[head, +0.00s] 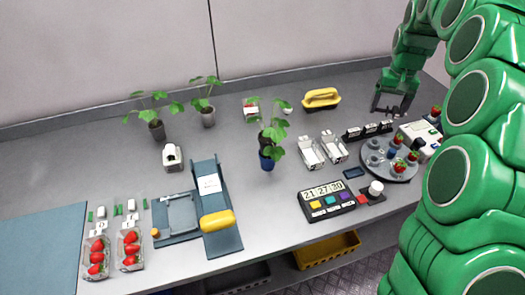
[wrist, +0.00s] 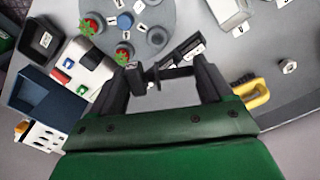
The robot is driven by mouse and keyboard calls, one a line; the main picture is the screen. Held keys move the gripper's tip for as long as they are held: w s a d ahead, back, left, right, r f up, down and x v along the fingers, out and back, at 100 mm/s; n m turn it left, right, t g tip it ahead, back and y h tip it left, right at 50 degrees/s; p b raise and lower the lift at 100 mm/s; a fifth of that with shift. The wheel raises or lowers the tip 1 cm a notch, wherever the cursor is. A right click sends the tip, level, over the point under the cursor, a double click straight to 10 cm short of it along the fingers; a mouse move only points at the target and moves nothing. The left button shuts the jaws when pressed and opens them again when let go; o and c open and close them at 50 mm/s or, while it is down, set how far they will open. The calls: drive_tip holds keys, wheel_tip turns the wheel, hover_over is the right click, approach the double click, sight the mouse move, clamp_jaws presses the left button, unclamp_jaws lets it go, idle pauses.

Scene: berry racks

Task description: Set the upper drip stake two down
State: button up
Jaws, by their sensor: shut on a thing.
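My gripper (head: 390,108) is at the back right of the bench, beyond the round grey disc, with its jaws pointing down. In the wrist view my gripper (wrist: 165,77) is shut on a small dark piece (wrist: 138,78) between its fingers; its shape is mostly lost against the dark fingers. A row of black blocks with white labels (head: 370,130) stands just in front of my gripper; a black labelled block (wrist: 190,48) also shows close beyond the fingers in the wrist view. I cannot make out a drip stake for certain in either view.
The grey disc (head: 375,171) carries several small pots, some with red berries. A white box (head: 418,138) stands right of it.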

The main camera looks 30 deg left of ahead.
drive_tip(key=s+a+n, duration=0.2)
drive_tip(key=s+a, duration=0.2)
drive_tip(key=a, duration=0.6)
drive_tip(key=s+a+n, duration=0.1)
drive_tip(key=s+a, duration=0.2)
drive_tip(key=a, duration=0.7)
drive_tip(key=n, duration=0.3)
hover_over(249, 153)
wheel_tip(249, 153, down, 4)
drive_tip(key=shift+f, duration=5.55)
drive_tip(key=shift+f, duration=0.15)
drive_tip(key=o, duration=1)
